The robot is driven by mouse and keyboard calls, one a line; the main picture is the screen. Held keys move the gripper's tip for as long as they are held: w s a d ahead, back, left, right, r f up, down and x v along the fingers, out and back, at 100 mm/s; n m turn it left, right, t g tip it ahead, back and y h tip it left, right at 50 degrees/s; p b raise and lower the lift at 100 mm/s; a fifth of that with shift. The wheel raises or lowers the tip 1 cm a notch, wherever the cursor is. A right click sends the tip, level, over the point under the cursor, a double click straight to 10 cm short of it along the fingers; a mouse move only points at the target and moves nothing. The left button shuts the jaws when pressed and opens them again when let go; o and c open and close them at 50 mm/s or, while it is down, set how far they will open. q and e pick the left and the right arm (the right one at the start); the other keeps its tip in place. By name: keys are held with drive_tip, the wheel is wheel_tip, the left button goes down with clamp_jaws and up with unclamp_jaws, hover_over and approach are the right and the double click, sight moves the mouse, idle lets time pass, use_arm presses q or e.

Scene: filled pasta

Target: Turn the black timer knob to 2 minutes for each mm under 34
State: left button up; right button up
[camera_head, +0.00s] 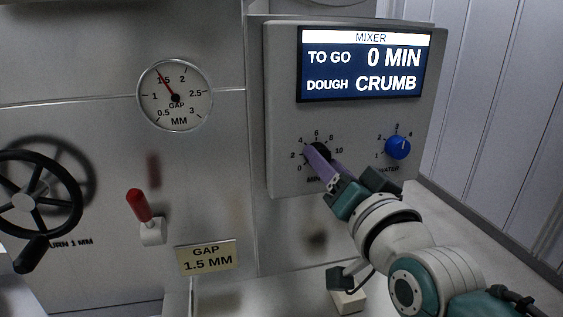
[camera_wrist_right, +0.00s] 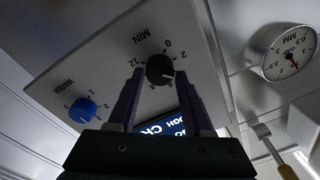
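The black timer knob (camera_head: 321,151) is on the mixer panel, in a dial marked 0 to 12 with MIN below it. It also shows in the right wrist view (camera_wrist_right: 160,68), with a pale mark whose exact reading I cannot tell. The mixer display (camera_head: 362,66) reads TO GO 0 MIN, DOUGH CRUMB. My right gripper (camera_head: 318,160) is at the knob. In the wrist view its two purple fingers (camera_wrist_right: 163,80) are apart, one on each side of the knob, with visible gaps. My left gripper is not in view.
A blue water knob (camera_head: 398,147) is to the right on the same panel. The gap gauge (camera_head: 176,122) points at about 1.5 mm, and a card (camera_head: 207,258) reads GAP 1.5 MM. A red-handled lever (camera_head: 139,206) and a black handwheel (camera_head: 76,203) are at left.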

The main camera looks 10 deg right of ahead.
drive_tip(key=o, duration=0.3)
drive_tip(key=shift+o, duration=0.2)
drive_tip(key=s+p, duration=0.2)
drive_tip(key=s, duration=0.8)
drive_tip(key=shift+d+f, duration=0.2)
drive_tip(key=shift+d, duration=0.15)
